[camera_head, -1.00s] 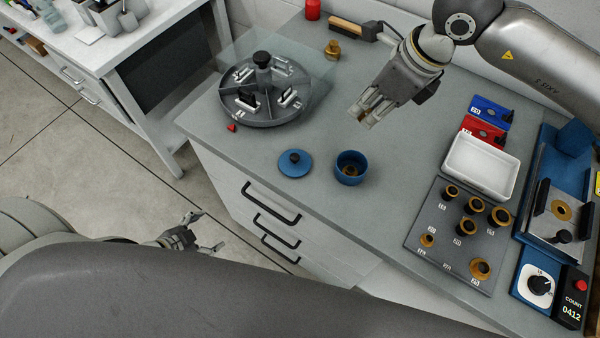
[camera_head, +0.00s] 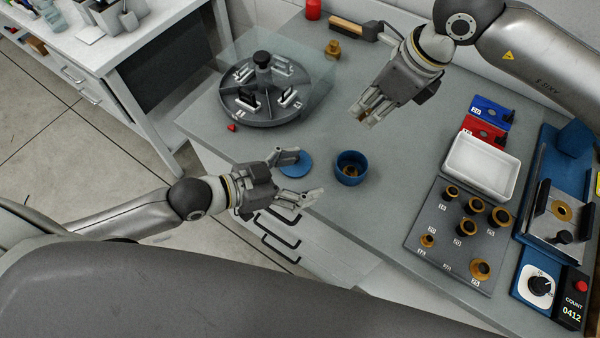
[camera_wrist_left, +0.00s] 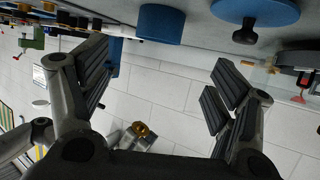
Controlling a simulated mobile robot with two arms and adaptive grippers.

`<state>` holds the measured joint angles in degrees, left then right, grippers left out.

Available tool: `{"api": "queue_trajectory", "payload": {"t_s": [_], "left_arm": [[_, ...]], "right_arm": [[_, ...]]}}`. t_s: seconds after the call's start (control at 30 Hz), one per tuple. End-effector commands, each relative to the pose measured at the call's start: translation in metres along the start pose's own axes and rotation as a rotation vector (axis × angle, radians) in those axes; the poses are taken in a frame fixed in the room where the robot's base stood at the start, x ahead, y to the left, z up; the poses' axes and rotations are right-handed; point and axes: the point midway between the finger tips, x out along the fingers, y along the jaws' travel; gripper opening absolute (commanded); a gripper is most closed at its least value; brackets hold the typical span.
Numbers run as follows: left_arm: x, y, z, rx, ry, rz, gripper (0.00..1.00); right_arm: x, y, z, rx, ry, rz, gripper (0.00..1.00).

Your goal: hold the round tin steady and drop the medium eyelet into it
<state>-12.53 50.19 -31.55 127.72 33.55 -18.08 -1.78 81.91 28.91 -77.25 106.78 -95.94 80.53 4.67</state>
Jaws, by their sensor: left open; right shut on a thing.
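The round tin (camera_head: 351,169) is blue, open and upright on the bench, with something brass-coloured inside. It also shows at the top of the left wrist view (camera_wrist_left: 160,23). Its blue lid with a dark knob (camera_head: 283,172) lies to its left, partly behind a left finger; the lid shows too in the left wrist view (camera_wrist_left: 268,10). My left gripper (camera_head: 308,177) is open and empty, left of the tin and apart from it. My right gripper (camera_head: 366,116) is above and behind the tin, shut on a small brownish piece, apparently the medium eyelet, mostly hidden by the fingers.
A round divided tray (camera_head: 262,118) with a clear cover stands behind left. A grey board (camera_head: 425,228) of several brass eyelets, a white tray (camera_head: 482,168) and red and blue holders lie right. A counter device (camera_head: 572,300) is at the right edge.

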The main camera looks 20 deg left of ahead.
Motion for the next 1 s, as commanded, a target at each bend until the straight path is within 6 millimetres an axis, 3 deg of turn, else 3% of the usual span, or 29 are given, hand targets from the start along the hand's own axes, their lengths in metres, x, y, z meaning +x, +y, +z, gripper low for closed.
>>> {"api": "queue_trajectory", "payload": {"t_s": [0.17,0.7,1.0], "left_arm": [[0.014,0.0,-0.002,0.001,-0.001,0.0,0.82],[0.106,0.001,-0.002,0.002,-0.002,0.001,0.82],[0.121,0.001,-0.001,0.003,-0.003,0.002,0.82]], "right_arm": [[0.0,0.0,0.0,0.0,0.0,0.0,0.11],[0.0,0.0,0.0,0.0,0.0,0.0,0.11],[0.0,0.0,0.0,0.0,0.0,0.0,0.11]]}}
